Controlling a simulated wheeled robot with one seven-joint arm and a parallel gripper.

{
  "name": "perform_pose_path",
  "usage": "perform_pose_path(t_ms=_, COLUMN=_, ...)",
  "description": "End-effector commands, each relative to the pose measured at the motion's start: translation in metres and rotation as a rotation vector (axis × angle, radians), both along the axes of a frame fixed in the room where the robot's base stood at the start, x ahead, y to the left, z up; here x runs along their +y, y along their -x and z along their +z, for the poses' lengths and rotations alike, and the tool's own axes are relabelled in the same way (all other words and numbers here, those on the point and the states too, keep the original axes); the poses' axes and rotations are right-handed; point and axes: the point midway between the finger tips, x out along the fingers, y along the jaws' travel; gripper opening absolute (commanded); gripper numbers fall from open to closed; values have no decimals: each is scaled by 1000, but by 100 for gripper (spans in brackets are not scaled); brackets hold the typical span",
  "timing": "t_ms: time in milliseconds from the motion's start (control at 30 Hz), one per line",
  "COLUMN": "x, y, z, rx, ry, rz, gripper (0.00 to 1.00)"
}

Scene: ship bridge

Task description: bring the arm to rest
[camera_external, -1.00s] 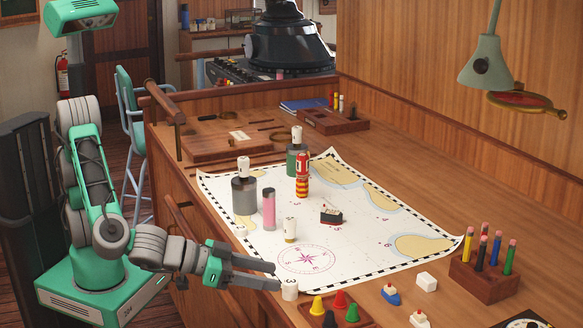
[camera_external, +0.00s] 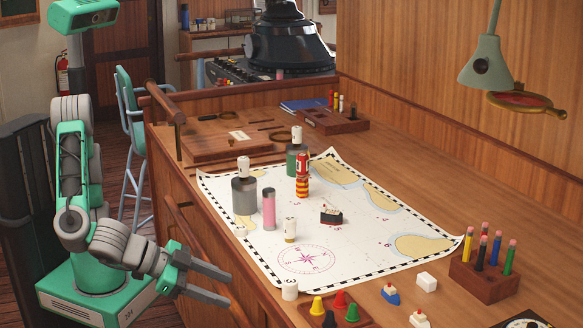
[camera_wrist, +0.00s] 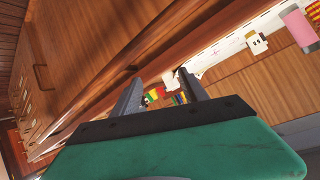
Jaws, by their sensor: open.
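My gripper (camera_external: 222,286) is open and empty. It hangs beside the front face of the wooden chart table (camera_external: 420,170), off to the left of the chart's near corner and apart from it. My arm is bent, with the forearm sloping down toward the table's side. In the wrist view my gripper (camera_wrist: 160,88) shows two grey fingers spread apart with nothing held between them. A white cap-like piece marked 3 (camera_external: 290,290) stands on the table edge near the chart's corner, to the right of the fingertips.
The chart (camera_external: 365,240) bears cylinders and small pieces. A wooden rail (camera_external: 195,240) runs along the table's left side, close to my arm. A tray of coloured pawns (camera_external: 335,312) and a pencil block (camera_external: 485,275) stand at the right. Floor shows left of the table.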

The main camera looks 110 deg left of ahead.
Motion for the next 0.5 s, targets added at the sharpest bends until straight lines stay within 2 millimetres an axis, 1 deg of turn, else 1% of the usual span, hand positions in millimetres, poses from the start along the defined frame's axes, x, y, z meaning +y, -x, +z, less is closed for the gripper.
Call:
perform_pose_path(t_ms=33, x=-9, y=12, z=-26, rx=120, ry=-23, rz=-57, gripper=51)
perform_pose_path(t_ms=100, x=-24, y=34, z=-62, rx=297, ry=-52, rz=-156, gripper=51)
perform_pose_path(t_ms=167, x=-35, y=54, z=-86, rx=427, ry=-68, rz=-239, gripper=51)
perform_pose_path(t_ms=200, x=-42, y=69, z=-99, rx=509, ry=-75, rz=-296, gripper=51)
perform_pose_path(t_ms=267, x=-53, y=92, z=-114, rx=618, ry=-79, rz=-384, gripper=51)
perform_pose_path(t_ms=333, x=-61, y=120, z=-126, rx=741, ry=-76, rz=-486, gripper=51)
perform_pose_path(t_ms=433, x=-63, y=156, z=-130, rx=888, ry=-43, rz=-611, gripper=51)
perform_pose_path(t_ms=500, x=-58, y=175, z=-124, rx=961, ry=7, rz=-673, gripper=51)
